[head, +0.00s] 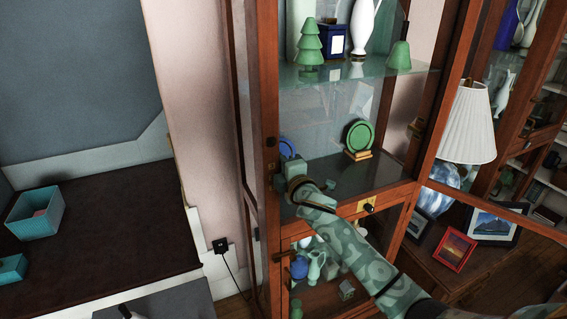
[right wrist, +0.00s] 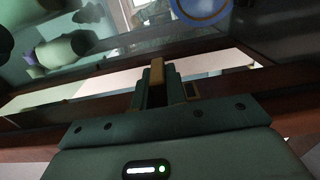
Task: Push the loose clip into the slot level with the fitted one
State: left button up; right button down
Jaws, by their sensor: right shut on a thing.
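My right gripper (head: 288,160) reaches into the cabinet beside its left front post (head: 268,140), at the level of the middle shelf (head: 370,182). In the right wrist view my right gripper (right wrist: 156,92) is shut on a small tan clip (right wrist: 157,72), which sticks out past the fingertips towards a wooden rail (right wrist: 90,104). A small dark piece with a pale edge (right wrist: 192,90) lies just right of the fingers; I cannot tell whether it is the slot or a fitted clip. The head view hides the held clip.
A green plate on a stand (head: 358,138) is right of the gripper. A blue plate (head: 287,148) is close behind it. Ornaments, including a green tree (head: 309,45), stand on the glass shelf above. A lamp (head: 468,125) stands on the right.

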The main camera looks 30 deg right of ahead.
jog(key=shift+a, duration=0.45)
jog(key=c, duration=1.3)
grip_release()
jog(key=shift+c, duration=0.2)
jog(key=s+p, duration=0.2)
jog(key=s, duration=1.4)
jog(key=shift+s+a, duration=0.15)
jog(key=shift+a, duration=0.3)
